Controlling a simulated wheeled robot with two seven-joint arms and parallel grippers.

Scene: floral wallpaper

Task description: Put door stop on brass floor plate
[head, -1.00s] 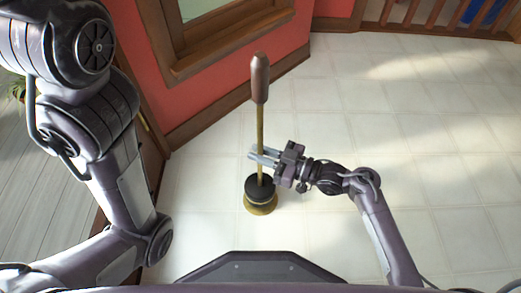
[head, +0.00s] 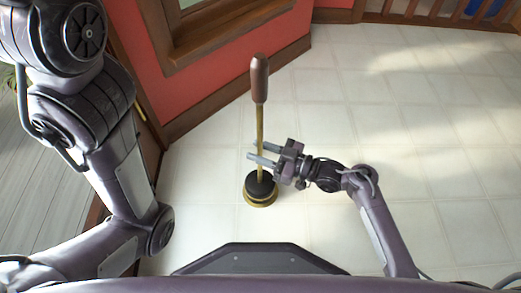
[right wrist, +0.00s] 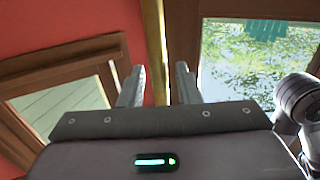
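The door stop has a brown handle (head: 260,78), a thin brass rod (head: 260,125) and a round black foot (head: 261,185). It stands upright, its foot over the round brass floor plate (head: 259,203), whose rim shows around the foot's lower edge. Their exact contact is hard to see. My right gripper (head: 251,151) is open, its fingers either side of the rod above the foot. In the right wrist view the rod (right wrist: 155,45) passes between the spread fingers (right wrist: 159,88), with gaps beside it. My left gripper is out of view; its arm is at left.
A red wall (head: 205,88) with a brown baseboard (head: 225,105) and a wood-framed window stands behind the door stop. Pale tiled floor (head: 420,150) lies clear to the right. A wooden railing (head: 440,12) is at the back right.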

